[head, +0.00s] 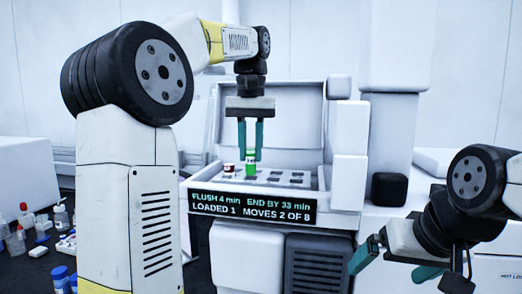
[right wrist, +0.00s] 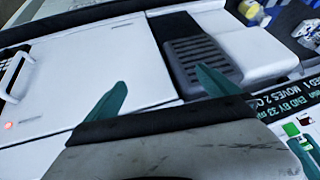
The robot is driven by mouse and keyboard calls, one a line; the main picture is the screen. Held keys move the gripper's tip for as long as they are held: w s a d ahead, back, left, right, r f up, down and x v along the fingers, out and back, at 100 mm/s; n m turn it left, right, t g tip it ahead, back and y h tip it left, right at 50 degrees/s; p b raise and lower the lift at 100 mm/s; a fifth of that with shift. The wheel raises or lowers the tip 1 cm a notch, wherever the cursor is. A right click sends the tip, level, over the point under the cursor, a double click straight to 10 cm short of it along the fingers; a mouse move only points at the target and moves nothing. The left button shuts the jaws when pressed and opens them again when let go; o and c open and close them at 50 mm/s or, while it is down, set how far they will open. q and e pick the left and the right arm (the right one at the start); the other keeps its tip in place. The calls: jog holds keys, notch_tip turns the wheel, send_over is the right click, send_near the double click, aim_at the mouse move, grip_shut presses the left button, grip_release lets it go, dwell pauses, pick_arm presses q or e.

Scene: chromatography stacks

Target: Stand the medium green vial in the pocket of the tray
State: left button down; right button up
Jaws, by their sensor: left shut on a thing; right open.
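The green vial (head: 250,164) is held upright by my left gripper (head: 250,155), whose teal fingers are shut on it. It is over or in the tray (head: 312,179); I cannot tell whether its base rests in a pocket. The tray has several dark pockets and sits in the open white machine. The vial also shows small at the right edge of the right wrist view (right wrist: 292,129). My right gripper (head: 395,266) is open and empty at the lower right, away from the tray; its fingers also show in the right wrist view (right wrist: 160,92).
A red-and-white vial (head: 229,169) stands at the tray's left. A display (head: 253,205) on the machine front reads "LOADED 1 MOVES 2 OF 8". Bottles (head: 61,217) and small items crowd the dark surface at left. A black block (head: 389,189) stands right of the machine.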

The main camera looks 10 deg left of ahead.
pick_arm(q)
jog(key=shift+f, duration=0.1)
jog(key=shift+f, duration=1.2)
jog(key=shift+f, duration=0.15)
jog(key=shift+f, duration=0.5)
jog(key=c, duration=0.7)
grip_release()
jog(key=shift+r, duration=3.5)
